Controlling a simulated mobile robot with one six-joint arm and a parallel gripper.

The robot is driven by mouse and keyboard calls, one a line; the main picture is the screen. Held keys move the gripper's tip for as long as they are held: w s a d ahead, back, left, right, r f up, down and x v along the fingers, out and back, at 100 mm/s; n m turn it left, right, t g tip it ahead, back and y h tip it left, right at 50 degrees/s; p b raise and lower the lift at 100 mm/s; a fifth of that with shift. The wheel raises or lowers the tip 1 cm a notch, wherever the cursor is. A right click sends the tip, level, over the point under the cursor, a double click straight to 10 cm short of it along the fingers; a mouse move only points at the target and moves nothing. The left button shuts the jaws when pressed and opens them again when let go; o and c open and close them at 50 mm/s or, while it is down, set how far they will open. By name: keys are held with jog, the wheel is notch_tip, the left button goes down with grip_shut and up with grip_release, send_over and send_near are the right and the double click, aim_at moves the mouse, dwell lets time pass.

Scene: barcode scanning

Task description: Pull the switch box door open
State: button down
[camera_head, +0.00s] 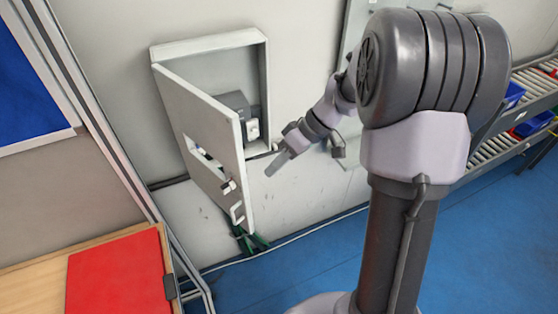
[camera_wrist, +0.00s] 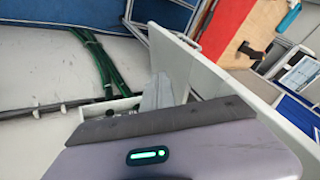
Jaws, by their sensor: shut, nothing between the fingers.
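The switch box (camera_head: 210,43) is a grey wall box in the head view. Its door (camera_head: 212,125) stands well open, swung out toward the lower right of the box, with a white handle (camera_head: 237,212) and a latch (camera_head: 228,187) near its lower edge. Inside the box is a dark switch unit with a white part (camera_head: 252,129). My gripper (camera_head: 272,170) is shut and empty, to the right of the door and apart from its handle. In the wrist view the door (camera_wrist: 215,75) runs diagonally beyond my gripper (camera_wrist: 158,92), whose fingers are partly hidden.
A wooden table with a red board (camera_head: 115,272) stands at the lower left. Green cables (camera_head: 250,240) hang below the door and also show in the wrist view (camera_wrist: 95,60). Roller shelves with blue bins (camera_head: 514,95) are at the right. The blue floor (camera_head: 290,260) is clear.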

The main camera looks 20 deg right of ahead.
jog(key=a+f, duration=0.3)
jog(key=a, duration=0.3)
jog(key=shift+s+f+b, duration=0.25)
jog(key=shift+s+b, duration=0.15)
jog(key=shift+a, duration=0.15)
